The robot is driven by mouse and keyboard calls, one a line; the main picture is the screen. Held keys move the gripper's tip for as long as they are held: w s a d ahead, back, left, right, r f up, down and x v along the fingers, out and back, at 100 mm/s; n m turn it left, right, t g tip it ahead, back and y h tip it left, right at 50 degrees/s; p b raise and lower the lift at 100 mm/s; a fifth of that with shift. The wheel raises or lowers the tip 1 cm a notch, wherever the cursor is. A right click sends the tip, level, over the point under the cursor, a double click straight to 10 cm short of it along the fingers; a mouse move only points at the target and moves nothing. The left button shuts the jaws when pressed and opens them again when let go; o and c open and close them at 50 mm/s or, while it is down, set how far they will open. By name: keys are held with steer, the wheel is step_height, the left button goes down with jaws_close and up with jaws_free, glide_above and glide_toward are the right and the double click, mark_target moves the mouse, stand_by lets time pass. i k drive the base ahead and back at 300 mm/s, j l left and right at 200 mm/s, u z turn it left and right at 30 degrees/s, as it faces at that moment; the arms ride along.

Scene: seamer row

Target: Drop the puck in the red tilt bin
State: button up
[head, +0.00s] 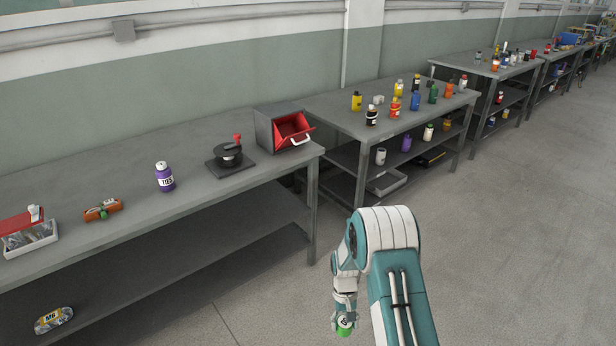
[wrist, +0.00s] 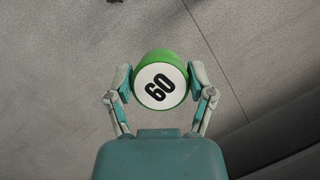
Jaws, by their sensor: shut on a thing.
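My gripper (wrist: 160,84) is shut on the puck (wrist: 161,83), a green disc with a white face marked 60. One finger presses on each side of it. In the head view the puck (head: 345,326) hangs below my gripper (head: 345,308), over the bare floor in front of the tables. The red tilt bin (head: 292,130) stands at the right end of the near table, a grey box with its red front tipped open and a white handle. It is up and to the left of my gripper, well apart from it.
The near table (head: 130,222) also holds a black round device with a red knob (head: 230,156), a purple bottle (head: 164,177), a brown object (head: 103,210) and a red-lidded tray (head: 30,235). A second table (head: 330,108) carries several bottles. The floor (head: 500,250) at right is clear.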

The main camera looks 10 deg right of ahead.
mark_target(290, 130)
steer(key=i+l+z, duration=0.2)
steer(key=i, duration=0.55)
steer(key=i+l+z, duration=0.25)
steer(key=i, duration=0.5)
steer(key=j, duration=0.1)
